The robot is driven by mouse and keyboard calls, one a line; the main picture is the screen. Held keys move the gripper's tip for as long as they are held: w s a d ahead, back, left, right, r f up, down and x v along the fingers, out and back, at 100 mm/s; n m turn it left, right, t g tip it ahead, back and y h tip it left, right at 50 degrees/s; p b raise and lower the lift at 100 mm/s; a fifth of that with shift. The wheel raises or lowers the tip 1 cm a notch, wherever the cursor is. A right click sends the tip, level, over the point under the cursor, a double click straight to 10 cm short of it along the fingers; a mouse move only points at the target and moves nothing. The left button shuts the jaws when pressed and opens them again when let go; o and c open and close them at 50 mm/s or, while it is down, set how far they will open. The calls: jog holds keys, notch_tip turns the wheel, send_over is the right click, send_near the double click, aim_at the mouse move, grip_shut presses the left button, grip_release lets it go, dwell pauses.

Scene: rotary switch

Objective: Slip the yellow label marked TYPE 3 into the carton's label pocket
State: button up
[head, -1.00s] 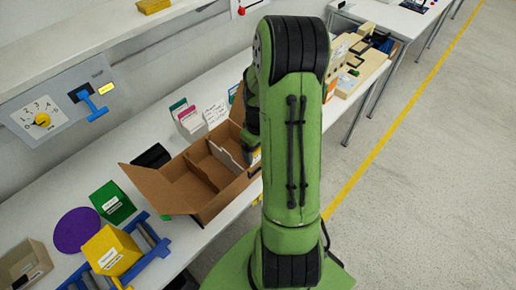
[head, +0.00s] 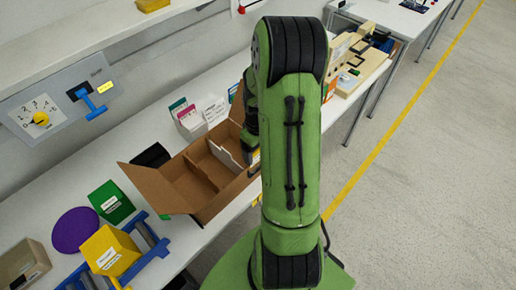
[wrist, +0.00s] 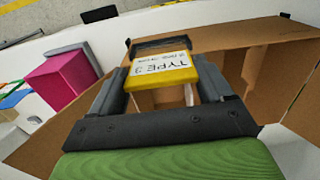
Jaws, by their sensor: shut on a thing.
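My gripper (wrist: 162,82) is shut on the yellow label (wrist: 190,94), which has a white face reading TYPE 3, seen upside down in the wrist view. A dark bar-like holder (wrist: 160,44) lies just beyond the label on the carton's wall and looks like the label pocket. I cannot tell whether the label's far edge touches or enters it. The open brown carton (wrist: 232,36) surrounds this spot in the wrist view. In the head view the carton (head: 160,188) stands on the bench, and my arm hides most of the gripper and the pocket.
Upright cards (head: 190,122) stand behind the carton. A green box (head: 112,202), a purple disc (head: 76,230) and a yellow box (head: 108,250) on a blue stand are at left. A rotary switch panel (head: 60,100) is on the wall. The aisle floor (head: 450,180) is clear.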

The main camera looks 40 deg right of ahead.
aim_at(258, 153)
jog(key=shift+f+b, duration=1.35)
jog(key=shift+f, duration=0.3)
jog(key=o, duration=0.9)
notch_tip(258, 153, up, 16)
jog(key=p, duration=0.2)
jog(key=shift+p, duration=0.3)
jog(key=shift+f, duration=0.15)
jog(key=s+a+r+t+h, duration=0.1)
jog(key=s+a+r+t, duration=0.1)
jog(key=a+r, duration=0.7)
jog(key=s+a+t+y, duration=0.1)
jog(key=s+a+t, duration=0.2)
jog(key=s+a, duration=0.6)
jog(key=shift+a+r+t, duration=0.3)
jog(key=shift+a, duration=0.75)
